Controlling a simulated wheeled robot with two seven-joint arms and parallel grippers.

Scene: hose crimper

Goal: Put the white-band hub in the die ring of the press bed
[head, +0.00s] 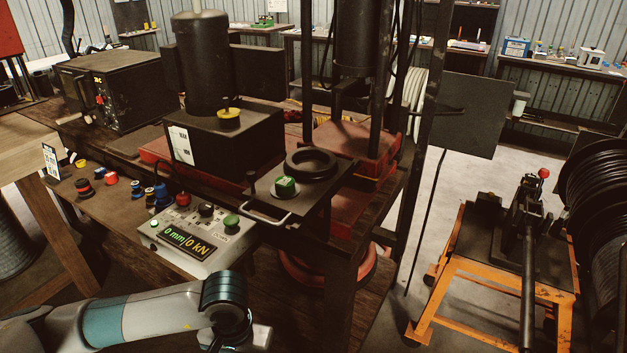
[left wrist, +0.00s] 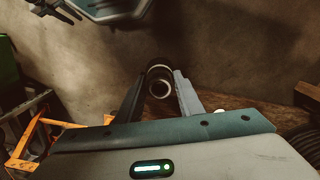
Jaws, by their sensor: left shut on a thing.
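My left gripper (left wrist: 160,78) is shut on a dark round hub (left wrist: 159,70) with a pale ring on the end facing the camera, in the left wrist view. In the head view my left arm comes in at the bottom left, and the hub is not visible there. The black die ring (head: 312,161) lies on the dark plate of the press bed (head: 325,187), well above and to the right of my left wrist. I see nothing inside the ring's opening.
A green-topped piece (head: 286,187) and a metal handle (head: 267,216) sit just in front of the die ring. A control box with a display (head: 187,243) stands between my arm and the press. Several coloured hubs (head: 111,178) stand on the bench at left. Vertical press posts (head: 378,80) rise behind the ring.

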